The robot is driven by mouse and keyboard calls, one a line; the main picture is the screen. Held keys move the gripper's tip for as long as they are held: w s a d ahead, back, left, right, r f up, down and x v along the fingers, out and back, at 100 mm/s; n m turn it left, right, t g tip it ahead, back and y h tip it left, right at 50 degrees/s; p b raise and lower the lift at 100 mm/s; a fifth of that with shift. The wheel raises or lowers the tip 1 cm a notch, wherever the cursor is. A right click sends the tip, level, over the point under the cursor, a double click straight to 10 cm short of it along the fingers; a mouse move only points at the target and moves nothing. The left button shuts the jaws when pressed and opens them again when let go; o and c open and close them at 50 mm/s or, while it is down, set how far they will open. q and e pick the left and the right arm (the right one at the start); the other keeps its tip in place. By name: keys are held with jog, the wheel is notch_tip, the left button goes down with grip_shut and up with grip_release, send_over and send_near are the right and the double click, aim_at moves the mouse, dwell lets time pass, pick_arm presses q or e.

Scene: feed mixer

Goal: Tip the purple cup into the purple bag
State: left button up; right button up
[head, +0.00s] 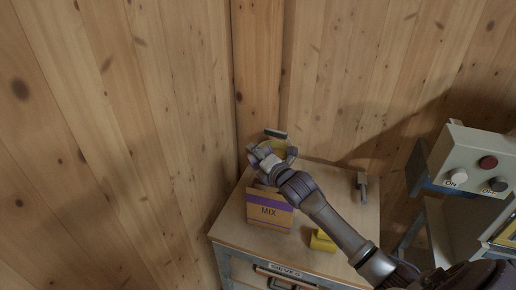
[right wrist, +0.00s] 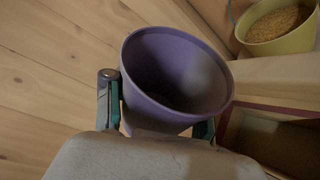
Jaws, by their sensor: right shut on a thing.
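My right gripper (head: 272,158) is at the back left of the small table, just behind the bag. It is shut on the purple cup (right wrist: 140,92), with one finger on each side of it in the right wrist view. The cup's inside is dark and I make out no contents. The purple bag (head: 262,225) is a brown bag with a purple band and the word MIX. It stands upright near the table's left side. Its open top (right wrist: 285,142) shows beside the cup in the right wrist view. The cup is hard to make out in the head view. My left gripper is out of view.
A yellow object (head: 322,241) and a dark tool (head: 362,187) lie on the table. A control box (head: 470,160) is at right. Wooden walls close the back and left.

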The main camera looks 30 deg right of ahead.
aim_at(266, 148)
jog(key=n+p, duration=0.1)
jog(key=p, duration=0.1)
jog(key=r+n+g+p, duration=0.1)
jog(key=p, duration=0.1)
jog(key=n+h+p, duration=0.1)
jog(key=p, duration=0.1)
jog(key=shift+d+r+n, duration=0.25)
jog(key=shift+r+n, duration=0.05)
jog(key=shift+d+n+g+p, duration=0.1)
jog(key=shift+n+g+p, duration=0.2)
jog(key=shift+n+p, duration=0.2)
jog(key=shift+s+f+n+g+h+b, duration=0.1)
jog(key=shift+f+n+g+h+b, duration=0.2)
jog(key=shift+f+n+h+b, duration=0.15)
jog(key=shift+r, duration=0.1)
jog(key=shift+s+d+r+n+g+h, duration=0.15)
jog(key=shift+d+n+h, duration=0.25)
jog(key=shift+n, duration=0.25)
jog(key=shift+s+d+r+n+g+h, duration=0.15)
jog(key=shift+d+n+h, duration=0.15)
jog(key=shift+n+h, duration=0.25)
jog(key=shift+d+f+n+g+h, duration=0.3)
jog(key=shift+d+n+h, duration=0.1)
jog(key=shift+n, duration=0.45)
jog(key=shift+r, duration=0.1)
jog(key=shift+r, duration=0.45)
